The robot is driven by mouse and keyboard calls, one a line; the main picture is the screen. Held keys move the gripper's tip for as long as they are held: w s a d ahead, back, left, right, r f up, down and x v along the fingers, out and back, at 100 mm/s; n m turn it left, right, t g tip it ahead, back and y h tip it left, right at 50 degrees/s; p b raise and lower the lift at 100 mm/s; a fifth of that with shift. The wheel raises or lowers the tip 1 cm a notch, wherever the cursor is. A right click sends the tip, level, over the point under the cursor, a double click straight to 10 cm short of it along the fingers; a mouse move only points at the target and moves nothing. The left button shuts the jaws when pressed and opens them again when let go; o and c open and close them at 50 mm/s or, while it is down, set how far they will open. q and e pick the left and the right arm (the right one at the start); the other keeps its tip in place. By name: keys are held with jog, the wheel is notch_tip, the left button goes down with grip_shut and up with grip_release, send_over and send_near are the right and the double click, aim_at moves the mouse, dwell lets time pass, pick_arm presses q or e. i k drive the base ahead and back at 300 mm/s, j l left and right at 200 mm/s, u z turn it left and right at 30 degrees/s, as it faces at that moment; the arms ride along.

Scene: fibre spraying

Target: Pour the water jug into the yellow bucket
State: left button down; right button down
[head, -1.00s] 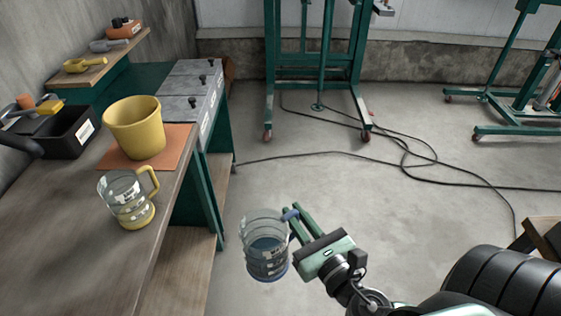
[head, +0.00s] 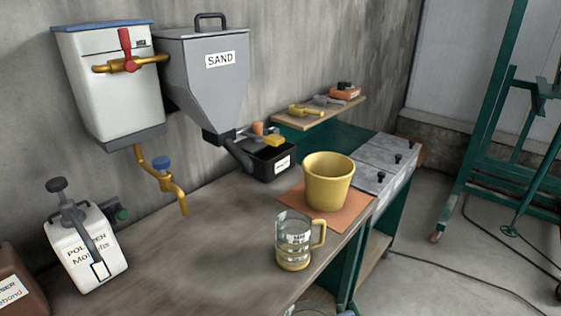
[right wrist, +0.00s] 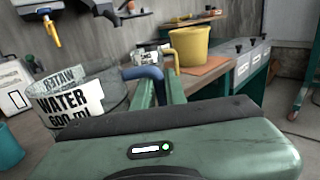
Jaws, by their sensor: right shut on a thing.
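The yellow bucket (head: 329,182) stands upright on an orange mat (head: 354,213) on the workbench; it also shows in the right wrist view (right wrist: 188,46). The clear water jug (right wrist: 62,108), labelled "WATER 600 ml", has a blue handle. My right gripper (right wrist: 160,84) is shut on that handle. In the head view only the jug's rim (head: 314,301) shows at the bottom edge, in front of the bench, and most of it is cut off. The jug is apart from the bucket. My left gripper is not in view.
A second clear jug with a yellow handle (head: 293,244) stands at the bench's front edge, before the bucket. A black bin (head: 268,165), the grey SAND hopper (head: 205,85), a brass tap (head: 170,188) and a white container (head: 85,253) are behind and left. The bench middle is clear.

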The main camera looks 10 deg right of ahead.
aim_at(328, 175)
jog(key=i+l+u, duration=0.15)
jog(key=l+u, duration=0.6)
jog(key=l, duration=0.2)
jog(key=l+u, duration=0.4)
jog(key=l, duration=0.15)
